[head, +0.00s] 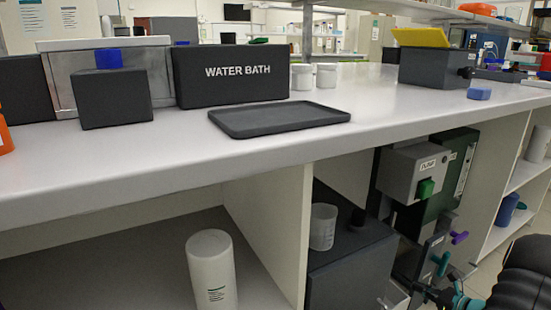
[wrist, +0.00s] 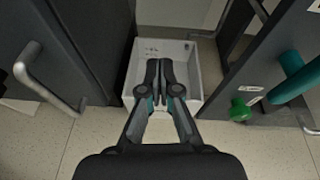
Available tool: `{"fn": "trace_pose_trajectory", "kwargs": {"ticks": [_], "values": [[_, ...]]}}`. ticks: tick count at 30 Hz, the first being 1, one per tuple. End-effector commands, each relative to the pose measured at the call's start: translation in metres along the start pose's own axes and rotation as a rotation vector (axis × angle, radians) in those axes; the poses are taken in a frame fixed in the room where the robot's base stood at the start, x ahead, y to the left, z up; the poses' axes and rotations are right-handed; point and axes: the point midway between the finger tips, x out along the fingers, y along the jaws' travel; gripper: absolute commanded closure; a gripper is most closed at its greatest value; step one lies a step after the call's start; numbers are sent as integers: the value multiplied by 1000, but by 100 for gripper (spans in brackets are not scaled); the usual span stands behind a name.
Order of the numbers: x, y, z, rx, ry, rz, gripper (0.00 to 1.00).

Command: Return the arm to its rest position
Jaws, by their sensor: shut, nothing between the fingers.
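My gripper (wrist: 160,78) shows in the wrist view with its two dark fingers together and nothing between them. It points down over a white open box (wrist: 192,52) low near the floor. In the head view, part of my arm shows dark at the lower right corner. My gripper is low there, in front of the machinery under the bench, and its fingertips are hard to make out.
A grey handle (wrist: 45,88) is on the dark panel at left. A green knob (wrist: 240,110) and a teal handle (wrist: 298,77) stand close at right. The bench (head: 400,105) carries a water bath (head: 230,75) and a black tray (head: 280,119). Tiled floor shows below.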

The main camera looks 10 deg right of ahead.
Motion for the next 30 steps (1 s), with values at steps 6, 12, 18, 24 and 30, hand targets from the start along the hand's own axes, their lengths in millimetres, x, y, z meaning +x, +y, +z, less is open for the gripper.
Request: {"fn": "trace_pose_trajectory", "kwargs": {"ticks": [6,12,18,24,30], "values": [[-10,64,-32,-131,132,201,100],[-29,119,-12,-342,229,411,100],[-49,170,30,-612,311,634,100],[-73,217,76,-908,377,844,100],[-98,254,120,-1197,431,1014,100]]}}
